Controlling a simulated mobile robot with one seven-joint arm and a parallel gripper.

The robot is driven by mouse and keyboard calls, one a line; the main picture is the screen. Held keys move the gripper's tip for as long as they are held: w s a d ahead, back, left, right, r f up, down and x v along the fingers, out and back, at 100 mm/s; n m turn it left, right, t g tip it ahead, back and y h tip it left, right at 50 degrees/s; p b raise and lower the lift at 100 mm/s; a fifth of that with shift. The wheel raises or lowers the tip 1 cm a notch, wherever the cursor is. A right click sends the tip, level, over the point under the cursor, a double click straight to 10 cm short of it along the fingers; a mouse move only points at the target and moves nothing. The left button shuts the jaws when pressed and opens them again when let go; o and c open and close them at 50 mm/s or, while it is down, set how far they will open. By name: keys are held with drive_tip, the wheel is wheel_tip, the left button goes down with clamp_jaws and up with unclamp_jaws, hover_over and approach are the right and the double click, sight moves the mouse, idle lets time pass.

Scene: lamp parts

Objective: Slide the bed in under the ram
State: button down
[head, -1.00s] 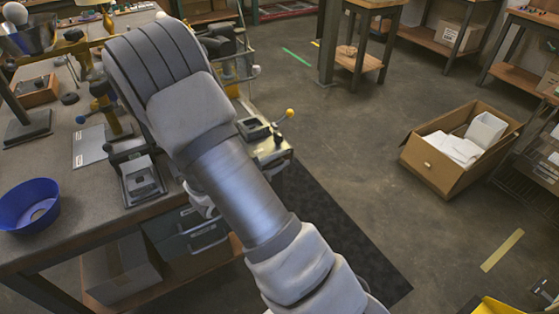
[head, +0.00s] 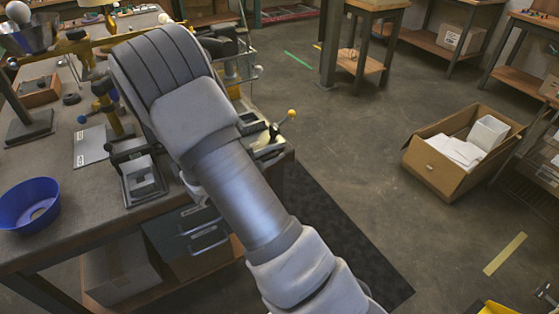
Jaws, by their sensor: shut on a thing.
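My arm crosses the middle of the head view, and its thick wrist part hides my gripper and whatever it touches. On the bench's right corner, partly behind my arm, is a grey fixture with a lever (head: 277,132) ending in a yellow ball. Dark machine parts (head: 222,42) and a clear panel in a frame (head: 246,68) show just beyond my wrist. I cannot tell for sure which of these parts are the bed and the ram. How the bed lies relative to the ram is hidden.
A grey block fixture (head: 141,178) stands on the bench left of my arm. A blue bowl (head: 28,206) is at the bench's front left. A grey labelled plate (head: 89,147) lies behind. An open carton (head: 440,166) stands on the floor at right, with clear floor between.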

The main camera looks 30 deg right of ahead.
drive_tip(key=shift+w+a+f, duration=0.1)
drive_tip(key=shift+f, duration=0.3)
drive_tip(key=c, duration=0.9)
unclamp_jaws()
drive_tip(key=shift+o, duration=0.2)
drive_tip(key=shift+w+r, duration=0.1)
drive_tip(key=p+v, duration=0.1)
drive_tip(key=v, duration=1.6)
drive_tip(key=shift+a+r, duration=0.15)
